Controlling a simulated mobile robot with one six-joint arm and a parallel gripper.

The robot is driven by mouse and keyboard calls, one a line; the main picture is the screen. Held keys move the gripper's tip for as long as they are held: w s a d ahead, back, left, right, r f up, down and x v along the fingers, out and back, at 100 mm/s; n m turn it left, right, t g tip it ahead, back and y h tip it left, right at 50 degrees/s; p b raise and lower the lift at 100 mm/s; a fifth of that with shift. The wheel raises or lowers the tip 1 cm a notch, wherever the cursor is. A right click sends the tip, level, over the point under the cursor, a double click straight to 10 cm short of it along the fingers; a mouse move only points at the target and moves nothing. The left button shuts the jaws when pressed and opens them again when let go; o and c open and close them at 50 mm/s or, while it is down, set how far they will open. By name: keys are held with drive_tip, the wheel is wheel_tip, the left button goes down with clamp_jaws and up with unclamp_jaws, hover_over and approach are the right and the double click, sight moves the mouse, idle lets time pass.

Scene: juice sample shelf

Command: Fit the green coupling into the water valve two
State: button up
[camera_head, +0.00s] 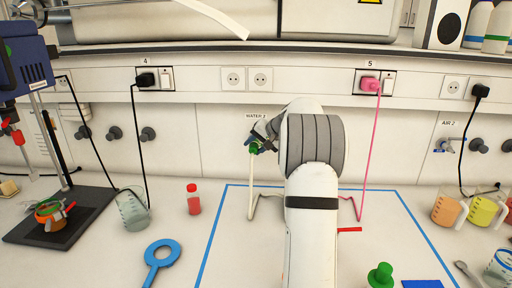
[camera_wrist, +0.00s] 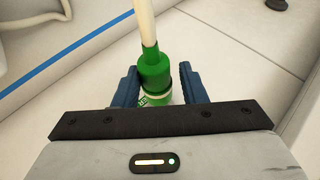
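The green coupling (camera_wrist: 155,72) is between the two blue fingers of my gripper (camera_wrist: 159,82) in the wrist view. A pale hose (camera_wrist: 145,22) runs from its end. The left finger is close against it and a narrow gap seems to show at the right finger, so I cannot tell whether they grip it. In the head view my gripper (camera_head: 258,140) is at the wall just under the WATER 2 label (camera_head: 256,117), with a bit of green at its tip. The water valve two is hidden behind my gripper and wrist. I cannot see whether the coupling is seated.
The pale hose (camera_head: 250,195) hangs to the bench inside a blue outline. A red-capped bottle (camera_head: 193,199), a beaker (camera_head: 132,211) and a blue ring tool (camera_head: 158,258) stand or lie left. A green stopper-like piece (camera_head: 381,276) is front right. A pink cable (camera_head: 375,145) hangs right.

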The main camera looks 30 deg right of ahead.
drive_tip(key=shift+o, duration=1)
drive_tip(key=shift+w+d+f, duration=0.1)
drive_tip(key=shift+d+f, duration=0.05)
drive_tip(key=shift+d, duration=0.2)
drive_tip(key=shift+a, duration=0.15)
drive_tip(key=b+v, duration=0.1)
drive_tip(key=v, duration=0.7)
drive_tip(key=s+a+f+n+g, duration=0.15)
drive_tip(key=s+a, duration=0.35)
drive_tip(key=a, duration=0.5)
drive_tip(key=s+a+f+n+g, duration=0.1)
drive_tip(key=s+a+n+g, duration=0.1)
drive_tip(key=s+a, duration=0.6)
drive_tip(key=s+a+f+n+h, duration=0.1)
drive_tip(key=s+a+f, duration=0.2)
drive_tip(key=s, duration=0.4)
drive_tip(key=s+a+f+n+g+h, duration=0.1)
drive_tip(key=s+a+f+n, duration=0.1)
drive_tip(key=s+a, duration=0.3)
drive_tip(key=s+a+f+n+g+h, duration=0.1)
drive_tip(key=s+a+f, duration=0.3)
drive_tip(key=s, duration=0.4)
drive_tip(key=shift+s+a+f+n, duration=0.3)
drive_tip(key=shift+a+n, duration=0.05)
drive_tip(key=shift+n, duration=0.2)
drive_tip(key=shift+g, duration=0.25)
drive_tip(key=shift+c, duration=0.3)
